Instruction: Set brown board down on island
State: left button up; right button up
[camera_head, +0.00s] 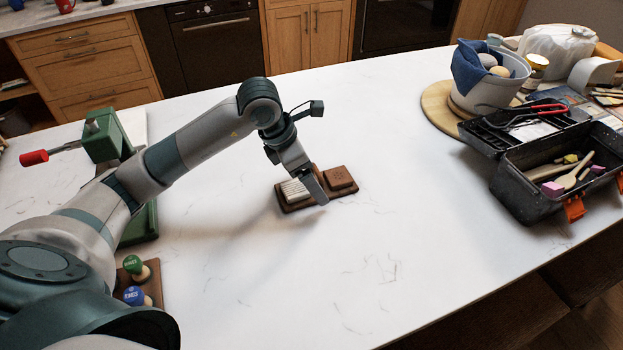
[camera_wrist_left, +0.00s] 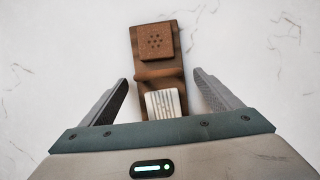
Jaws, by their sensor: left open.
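The brown board (camera_head: 345,194) lies flat on the white island top (camera_head: 350,260), near the middle of the head view. It carries a brown square block with a dot pattern and a pale ribbed block. In the left wrist view the board (camera_wrist_left: 163,75) runs away from my gripper, its near end between the fingers. My left gripper (camera_head: 318,191) is above the board's near side, and it also shows in the left wrist view (camera_wrist_left: 168,100). Its fingers are open, one on each side of the board with gaps, not visibly touching it. My right gripper does not show.
A black toolbox (camera_head: 530,185) with tools stands open at the right. Behind it, a bucket (camera_head: 490,88) with a blue cloth sits on a round wooden board (camera_head: 437,110). A green press (camera_head: 105,140) and stamps (camera_head: 135,267) are at left. The front middle is clear.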

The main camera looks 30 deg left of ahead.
pick_arm(q)
jog(key=b+v, duration=0.1)
jog(key=v, duration=0.3)
jog(key=shift+a+r, duration=0.1)
jog(key=b+v, duration=0.1)
jog(key=v, duration=0.5)
jog(key=shift+s+r, duration=0.2)
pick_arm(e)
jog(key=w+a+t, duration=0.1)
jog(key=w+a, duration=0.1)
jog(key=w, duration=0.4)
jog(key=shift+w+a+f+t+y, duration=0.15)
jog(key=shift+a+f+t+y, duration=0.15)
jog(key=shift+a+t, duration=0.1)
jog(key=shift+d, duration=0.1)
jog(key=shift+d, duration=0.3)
